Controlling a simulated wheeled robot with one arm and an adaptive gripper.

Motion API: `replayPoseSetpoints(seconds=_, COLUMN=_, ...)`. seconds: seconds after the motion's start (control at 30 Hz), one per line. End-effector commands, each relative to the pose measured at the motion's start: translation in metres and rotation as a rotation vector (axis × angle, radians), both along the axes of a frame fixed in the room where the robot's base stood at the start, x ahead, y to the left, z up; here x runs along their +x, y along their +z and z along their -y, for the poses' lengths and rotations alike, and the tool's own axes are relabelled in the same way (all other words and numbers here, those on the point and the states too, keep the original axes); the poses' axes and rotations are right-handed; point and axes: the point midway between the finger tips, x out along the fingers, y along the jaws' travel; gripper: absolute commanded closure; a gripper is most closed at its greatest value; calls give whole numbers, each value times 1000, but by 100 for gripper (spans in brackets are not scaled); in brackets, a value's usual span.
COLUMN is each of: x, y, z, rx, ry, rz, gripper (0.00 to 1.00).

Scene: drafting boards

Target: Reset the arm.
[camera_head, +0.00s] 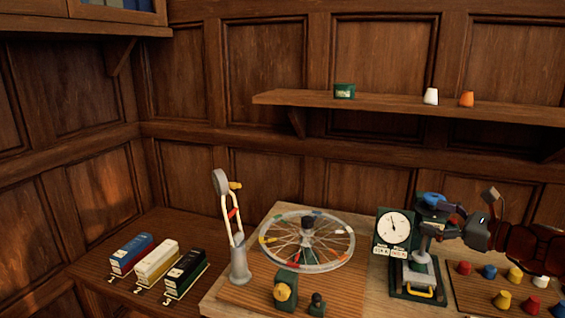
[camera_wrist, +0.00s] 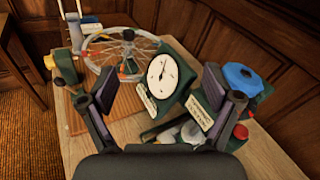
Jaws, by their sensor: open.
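My gripper (camera_wrist: 165,110) shows in the wrist view with its two dark, purple-padded fingers spread wide and nothing between them. In the head view my arm comes in from the right, and its end is beside the dial stand (camera_head: 393,232) at the right of the bench; the fingertips are hard to make out there. The white dial also shows in the wrist view (camera_wrist: 163,77), beyond the fingers. A blue knob-like part (camera_wrist: 243,79) is just right of the right finger. In the head view the blue part (camera_head: 431,199) sits atop a grey post.
A spoked wheel (camera_head: 268,238) lies on the bench, with a grey lamp-like stand (camera_head: 239,262) at its left. Coloured pegs (camera_head: 503,299) stand on a board at the right. Three boxes (camera_head: 157,264) lie on the lower left table. A wall shelf (camera_head: 400,104) holds three small items.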

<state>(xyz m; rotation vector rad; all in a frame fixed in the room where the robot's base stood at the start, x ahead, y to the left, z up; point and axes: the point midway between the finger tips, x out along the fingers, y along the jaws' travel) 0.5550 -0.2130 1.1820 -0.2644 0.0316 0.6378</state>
Motion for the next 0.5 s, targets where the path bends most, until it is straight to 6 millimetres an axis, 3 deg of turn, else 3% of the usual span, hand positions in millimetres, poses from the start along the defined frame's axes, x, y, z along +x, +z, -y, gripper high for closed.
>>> replayPoseSetpoints(seconds=0.03, x=-2, y=2, z=-36, rx=-70, ry=78, rz=8, gripper=11)
replayPoseSetpoints(seconds=0.1, x=-10, y=2, z=-79, rx=-172, ry=181, rz=23, gripper=11)
replayPoseSetpoints(seconds=0.3, x=-57, y=-16, z=-193, rx=-488, ry=504, rz=81, gripper=11)
replayPoseSetpoints(seconds=0.4, x=-92, y=-33, z=-238, rx=-655, ry=680, rz=119, gripper=11)
replayPoseSetpoints(seconds=0.5, x=-131, y=-53, z=-269, rx=-814, ry=854, rz=157, gripper=11)
